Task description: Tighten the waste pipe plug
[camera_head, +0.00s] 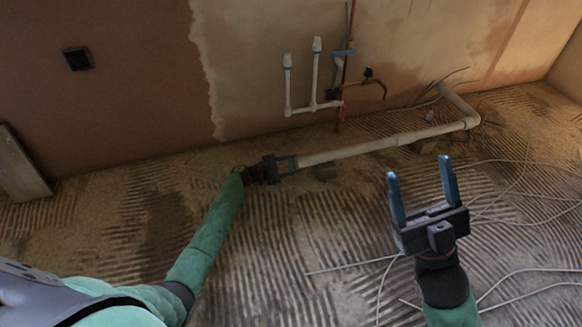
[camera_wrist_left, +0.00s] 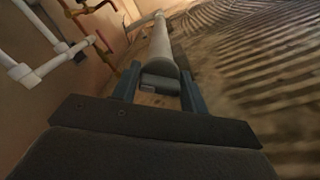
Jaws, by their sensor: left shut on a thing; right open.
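The waste pipe (camera_head: 365,147) is a pale pipe lying low along the foot of the wall, and it also shows in the left wrist view (camera_wrist_left: 160,45). Its near end carries a grey plug (camera_wrist_left: 160,80), seen between my left fingers in the left wrist view. My left gripper (camera_head: 291,164) is shut on the plug at the pipe's left end. In the left wrist view its fingers (camera_wrist_left: 160,92) stand on both sides of the plug. The plug is too small and covered to make out in the head view. My right gripper (camera_head: 423,192) is open and empty above the floor, right of centre.
White capped pipes (camera_head: 302,85) and copper pipes (camera_head: 343,75) rise at the wall. Small blocks (camera_head: 325,171) sit under the waste pipe. Loose cables (camera_head: 525,165) lie on the ridged floor at the right. A board (camera_head: 20,165) leans at the far left.

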